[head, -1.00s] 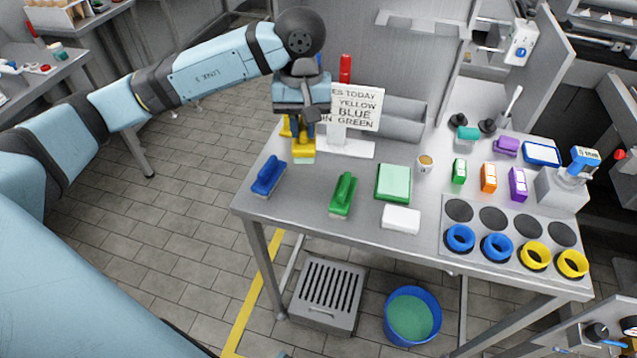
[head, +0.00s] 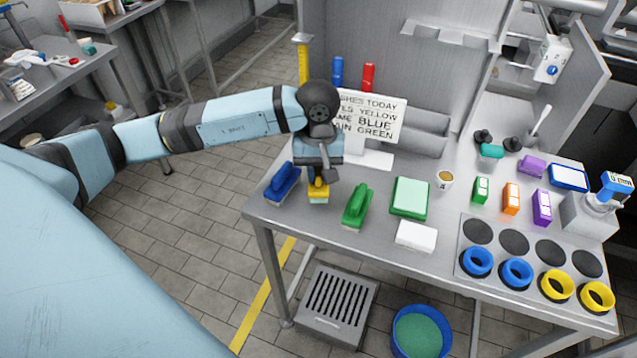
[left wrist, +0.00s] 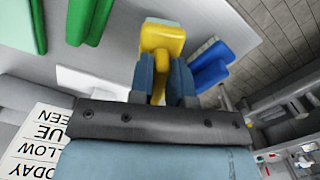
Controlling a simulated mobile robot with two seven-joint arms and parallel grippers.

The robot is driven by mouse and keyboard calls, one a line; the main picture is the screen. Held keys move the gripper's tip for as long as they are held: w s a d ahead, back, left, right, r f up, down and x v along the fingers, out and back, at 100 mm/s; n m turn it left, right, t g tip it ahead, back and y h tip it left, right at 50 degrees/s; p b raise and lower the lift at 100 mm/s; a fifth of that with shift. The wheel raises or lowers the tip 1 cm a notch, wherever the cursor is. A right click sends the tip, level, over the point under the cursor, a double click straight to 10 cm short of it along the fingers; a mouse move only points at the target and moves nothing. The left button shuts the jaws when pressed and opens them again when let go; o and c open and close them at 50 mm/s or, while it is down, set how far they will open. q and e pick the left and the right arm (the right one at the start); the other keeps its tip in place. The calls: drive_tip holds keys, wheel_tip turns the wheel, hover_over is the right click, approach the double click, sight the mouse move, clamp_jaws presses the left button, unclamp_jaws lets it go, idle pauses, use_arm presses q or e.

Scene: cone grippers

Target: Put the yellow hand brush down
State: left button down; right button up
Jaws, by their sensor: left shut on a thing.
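The yellow hand brush (head: 318,190) is in my left gripper (head: 317,176), bristles down, between the blue brush (head: 283,183) and the green brush (head: 357,206) near the table's left end. I cannot tell whether its bristles touch the table. In the left wrist view the two blue fingers of the gripper (left wrist: 163,78) are closed on the yellow brush's handle (left wrist: 162,40). The blue brush (left wrist: 210,66) lies close beside it there, and the green brush (left wrist: 88,15) is farther off. My right gripper is not in view.
A sign with printed words (head: 373,118) stands behind the brushes. A green pad (head: 410,197), a white block (head: 416,235) and a cup (head: 444,179) stand to the right. The steel table's left front edge (head: 262,221) is close to the brushes.

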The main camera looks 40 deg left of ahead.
sight(319, 186)
use_arm(q)
wheel_tip(319, 186, down, 4)
drive_tip(key=shift+f, duration=0.1)
drive_tip(key=shift+f, duration=0.25)
drive_tip(key=c, duration=1.1)
unclamp_jaws()
drive_tip(key=shift+r, duration=0.1)
